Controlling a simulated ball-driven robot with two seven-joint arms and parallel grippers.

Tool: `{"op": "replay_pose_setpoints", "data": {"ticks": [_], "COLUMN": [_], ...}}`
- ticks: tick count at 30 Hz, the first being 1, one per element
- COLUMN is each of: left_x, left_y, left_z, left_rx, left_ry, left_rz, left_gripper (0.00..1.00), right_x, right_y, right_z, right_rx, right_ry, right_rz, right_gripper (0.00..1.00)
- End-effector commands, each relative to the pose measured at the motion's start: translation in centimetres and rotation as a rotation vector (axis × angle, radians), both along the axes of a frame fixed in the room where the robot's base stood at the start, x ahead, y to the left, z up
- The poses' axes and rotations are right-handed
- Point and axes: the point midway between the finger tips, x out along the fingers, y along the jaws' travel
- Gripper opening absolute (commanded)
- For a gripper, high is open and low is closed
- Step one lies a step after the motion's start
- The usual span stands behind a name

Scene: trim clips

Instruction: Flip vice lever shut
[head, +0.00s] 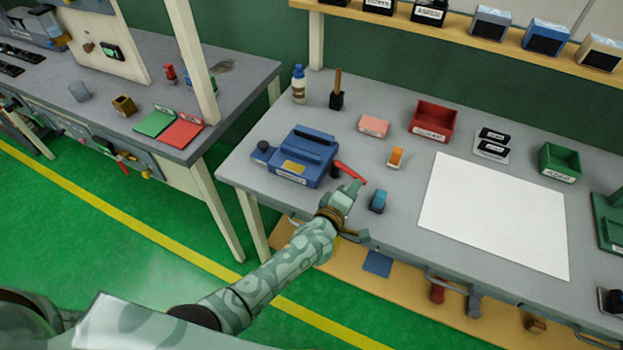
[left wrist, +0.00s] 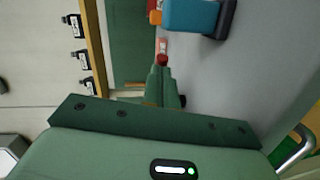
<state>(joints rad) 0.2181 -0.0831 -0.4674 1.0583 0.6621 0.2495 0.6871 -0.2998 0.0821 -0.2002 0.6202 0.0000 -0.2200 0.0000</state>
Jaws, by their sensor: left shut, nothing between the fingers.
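The blue vice (head: 297,158) stands near the left end of the grey workbench. Its red lever (head: 349,172) sticks out from the vice's right side and slopes down to the right. My left gripper (head: 356,187) is shut and empty, with its fingertips close to the lever's outer end; I cannot tell whether they touch. In the left wrist view my shut fingers (left wrist: 160,78) point at a small red patch just beyond their tips, which I cannot surely name. My right gripper is not in view.
A small blue block (head: 378,201) stands just right of my left gripper. An orange-and-white item (head: 396,157), a pink box (head: 374,125) and a red bin (head: 433,121) are behind it. A white sheet (head: 495,215) lies on the right. A bottle (head: 299,84) stands behind the vice.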

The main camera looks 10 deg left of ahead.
Motion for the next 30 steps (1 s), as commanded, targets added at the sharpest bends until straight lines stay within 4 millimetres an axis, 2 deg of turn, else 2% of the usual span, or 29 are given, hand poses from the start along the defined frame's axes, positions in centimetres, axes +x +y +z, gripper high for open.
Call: {"op": "replay_pose_setpoints", "data": {"ticks": [20,25,30], "left_x": [-0.2,-2.1,-5.9], "left_y": [-0.4,0.4,1.9], "left_z": [0.4,0.8,1.3], "left_rx": [-0.004,-0.003,-0.003], "left_ry": [-0.005,-0.004,-0.001], "left_rz": [-0.007,-0.004,-0.002], "left_gripper": [0.00,0.00,0.00], "right_x": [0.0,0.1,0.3], "right_y": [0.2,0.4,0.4], "right_z": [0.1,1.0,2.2], "right_rx": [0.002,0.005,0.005], "right_ry": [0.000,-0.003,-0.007], "right_rz": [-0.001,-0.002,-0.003], "right_gripper": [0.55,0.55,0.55]}}
